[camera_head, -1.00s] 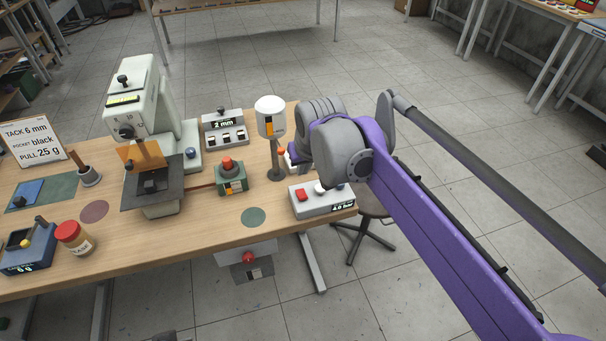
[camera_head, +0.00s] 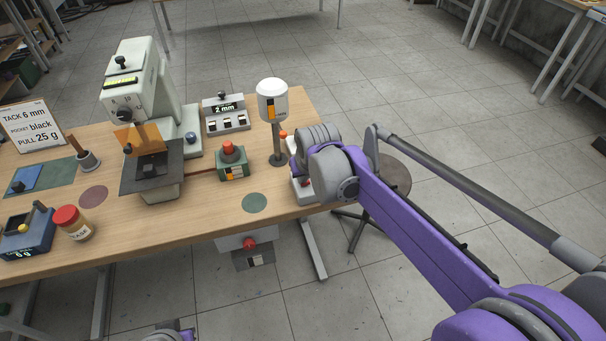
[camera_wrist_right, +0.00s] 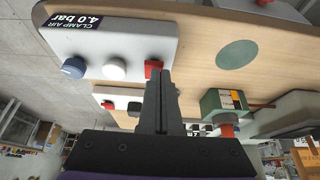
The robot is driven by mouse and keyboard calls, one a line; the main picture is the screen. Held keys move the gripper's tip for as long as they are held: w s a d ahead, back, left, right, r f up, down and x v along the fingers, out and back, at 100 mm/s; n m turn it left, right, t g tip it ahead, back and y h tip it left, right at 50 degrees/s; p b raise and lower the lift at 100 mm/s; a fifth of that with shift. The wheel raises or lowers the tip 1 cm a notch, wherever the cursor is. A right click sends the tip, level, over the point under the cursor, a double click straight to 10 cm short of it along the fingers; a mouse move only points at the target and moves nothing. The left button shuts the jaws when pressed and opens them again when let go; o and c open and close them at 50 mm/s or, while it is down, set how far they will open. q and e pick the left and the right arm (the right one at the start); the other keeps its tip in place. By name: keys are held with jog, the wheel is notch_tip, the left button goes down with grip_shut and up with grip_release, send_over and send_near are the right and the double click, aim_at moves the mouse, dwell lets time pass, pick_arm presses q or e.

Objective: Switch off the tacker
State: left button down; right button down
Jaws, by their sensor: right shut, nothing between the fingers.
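The tacker is probably the tall pale machine (camera_head: 136,95) with a dark work plate and orange guard; I cannot tell which switch belongs to it. A pale "CLAMP AIR 4.0 bar" box (camera_head: 298,182) stands at the table's right front edge, mostly hidden by my right wrist. In the right wrist view it has a blue knob (camera_wrist_right: 73,67), a white knob (camera_wrist_right: 114,69) and a red switch (camera_wrist_right: 153,68). My right gripper (camera_wrist_right: 158,74) is shut and empty, its fingertips at or very near the red switch; contact is unclear.
A green box with a red button (camera_head: 231,160) and a white lamp-like post (camera_head: 272,102) stand left of my right wrist. A "2 mm" box (camera_head: 225,115) is farther back. A red knob (camera_head: 249,243) sits under the table edge. A stool (camera_head: 390,176) stands right of the table.

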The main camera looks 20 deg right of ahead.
jog(key=shift+s+f+t, duration=0.35)
jog(key=shift+f+t, duration=0.2)
jog(key=shift+t, duration=0.05)
jog(key=shift+r, duration=0.1)
jog(key=shift+w, duration=0.2)
jog(key=shift+w+r, duration=0.3)
jog(key=shift+w, duration=0.3)
